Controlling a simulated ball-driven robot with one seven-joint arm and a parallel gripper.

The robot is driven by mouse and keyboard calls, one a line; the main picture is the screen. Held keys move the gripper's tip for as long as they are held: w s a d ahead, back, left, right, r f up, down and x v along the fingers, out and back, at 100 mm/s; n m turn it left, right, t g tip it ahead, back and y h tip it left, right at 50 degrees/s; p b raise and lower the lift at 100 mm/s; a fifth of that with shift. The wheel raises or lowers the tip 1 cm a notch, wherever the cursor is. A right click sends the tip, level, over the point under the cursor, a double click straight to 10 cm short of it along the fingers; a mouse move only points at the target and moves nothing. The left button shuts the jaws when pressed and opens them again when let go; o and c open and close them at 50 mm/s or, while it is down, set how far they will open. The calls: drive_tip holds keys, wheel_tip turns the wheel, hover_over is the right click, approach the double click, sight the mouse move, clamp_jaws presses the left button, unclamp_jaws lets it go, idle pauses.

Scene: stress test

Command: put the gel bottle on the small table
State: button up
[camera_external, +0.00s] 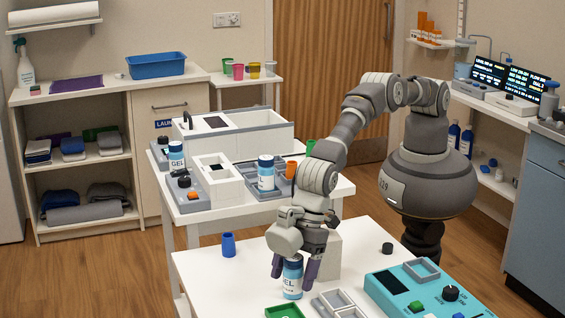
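A gel bottle (292,283), white with blue bands and the letters GEL, is upright at the front white table (207,262). My gripper (294,270) points down over it, with one dark finger on each side of its upper part. I cannot tell whether the fingers press on the bottle or whether its base touches the tabletop. Another similar bottle (266,174) stands in a grey tray on the table behind. A third similar bottle (176,158) stands at that table's left. A small side table (240,79) with several coloured cups stands at the back wall.
A blue cup (228,245) stands left of my gripper. A white block (329,255) is close behind it. A grey divided tray (338,304), a green tray (284,311) and a teal device (425,291) crowd the front and right. The front table's left part is mostly clear.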

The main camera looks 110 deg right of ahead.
drive_tip(key=shift+r, duration=0.1)
drive_tip(key=p+v, duration=0.3)
drive_tip(key=v, duration=0.9)
drive_tip(key=shift+p, duration=0.35)
